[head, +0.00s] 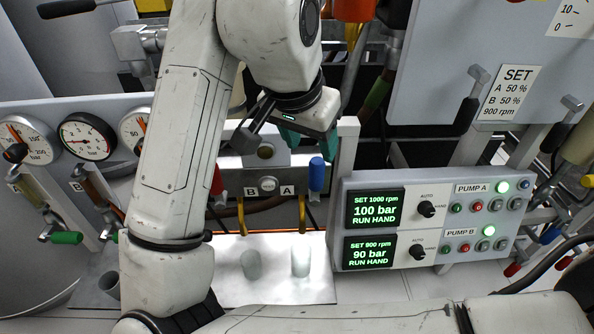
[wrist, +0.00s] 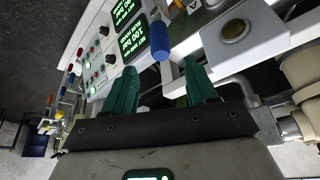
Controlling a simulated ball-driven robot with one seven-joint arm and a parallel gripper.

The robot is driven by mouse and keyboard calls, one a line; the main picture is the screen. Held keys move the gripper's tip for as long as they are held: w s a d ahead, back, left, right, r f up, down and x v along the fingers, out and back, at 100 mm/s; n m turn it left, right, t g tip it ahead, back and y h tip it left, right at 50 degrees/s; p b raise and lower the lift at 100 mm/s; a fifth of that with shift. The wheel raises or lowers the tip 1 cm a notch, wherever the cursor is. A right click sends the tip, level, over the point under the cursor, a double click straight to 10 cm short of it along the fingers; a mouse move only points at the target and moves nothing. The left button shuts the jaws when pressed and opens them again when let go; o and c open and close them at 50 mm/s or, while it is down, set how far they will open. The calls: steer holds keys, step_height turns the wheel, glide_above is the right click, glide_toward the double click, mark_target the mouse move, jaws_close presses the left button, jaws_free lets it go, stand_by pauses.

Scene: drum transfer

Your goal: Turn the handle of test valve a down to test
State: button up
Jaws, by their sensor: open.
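The blue handle (head: 317,174) of test valve A stands upright at the right of the small panel with the letters B and A (head: 287,191). In the wrist view the blue handle (wrist: 161,46) shows beyond the fingertips, roughly between them. My gripper (head: 302,145), with teal fingers, is above and slightly left of the handle in the head view. In the wrist view my gripper (wrist: 162,68) is open, with a wide gap between the fingers and nothing held. I cannot tell the exact depth between fingertips and handle.
A red handle (head: 217,177) shows at the panel's left, partly behind my arm. Yellow spouts (head: 302,215) hang over two clear glasses (head: 301,263) on a lit surface. The pump control box (head: 420,272) stands close at right, gauges (head: 87,135) at left.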

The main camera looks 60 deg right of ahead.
mark_target(318, 172)
steer(key=b+x, duration=0.2)
steer(key=x, duration=0.8)
steer(key=shift+f, duration=0.35)
steer(key=shift+c, duration=0.4)
jaws_close()
